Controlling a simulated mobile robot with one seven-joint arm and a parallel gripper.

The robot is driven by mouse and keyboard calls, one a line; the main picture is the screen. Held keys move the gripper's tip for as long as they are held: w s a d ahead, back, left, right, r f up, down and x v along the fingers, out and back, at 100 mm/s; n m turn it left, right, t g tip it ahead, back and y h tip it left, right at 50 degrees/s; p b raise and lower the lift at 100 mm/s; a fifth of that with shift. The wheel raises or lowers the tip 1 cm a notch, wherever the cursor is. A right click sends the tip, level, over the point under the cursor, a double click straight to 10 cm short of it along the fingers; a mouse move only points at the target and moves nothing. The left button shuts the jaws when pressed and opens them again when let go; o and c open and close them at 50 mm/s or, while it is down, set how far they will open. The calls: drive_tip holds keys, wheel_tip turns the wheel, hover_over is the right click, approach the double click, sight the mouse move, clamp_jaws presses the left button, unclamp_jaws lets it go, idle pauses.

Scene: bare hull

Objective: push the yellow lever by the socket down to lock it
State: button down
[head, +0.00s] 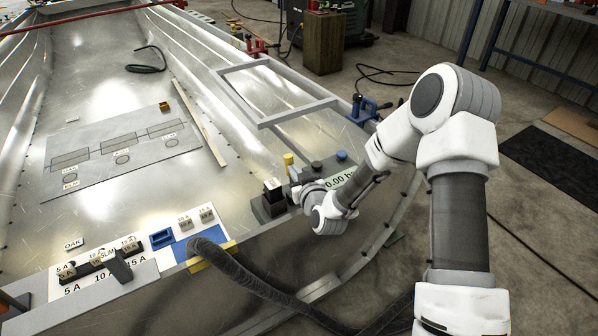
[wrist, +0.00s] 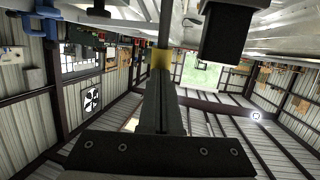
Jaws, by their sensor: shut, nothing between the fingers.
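The yellow lever (head: 289,159) stands roughly upright on the bench along the hull's edge, a yellow grip on a grey post. A black block (head: 272,190), apparently the socket, stands just in front of it. My gripper (head: 298,192) is low beside the block and lever, at their right. In the wrist view the lever's yellow grip (wrist: 160,58) and grey rod show just past the tips of my shut, empty gripper (wrist: 161,78). A dark block (wrist: 232,32) is to the right there. I cannot tell whether the fingers touch the lever.
A display reading 0.00 (head: 340,183) and dark and blue knobs (head: 342,156) lie right of the lever. A thick dark hose (head: 250,283) runs across the front. A blue clamp (head: 366,107) sits on the hull's far edge.

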sight(285, 161)
drive_tip(key=w+g+p, duration=0.1)
drive_tip(key=w+a+r+g+h+p, duration=0.1)
drive_tip(key=shift+a+p, duration=0.3)
drive_tip(key=shift+p, duration=0.05)
drive_tip(key=w+g, duration=0.1)
drive_tip(key=w+a+g+h+p, duration=0.1)
drive_tip(key=shift+w+a+f+n+g, duration=0.15)
drive_tip(key=shift+a+f+n+g, duration=0.1)
drive_tip(key=shift+f+n+g, duration=0.15)
drive_tip(key=shift+w+f, duration=0.15)
drive_tip(key=shift+f, duration=0.15)
drive_tip(key=shift+w+a+f+b, duration=0.4)
drive_tip(key=shift+w+b, duration=0.1)
drive_tip(key=shift+w, duration=0.1)
drive_tip(key=shift+w+a+f+b, duration=0.35)
drive_tip(key=shift+w+f+b, duration=0.05)
drive_tip(key=shift+w+b, duration=0.15)
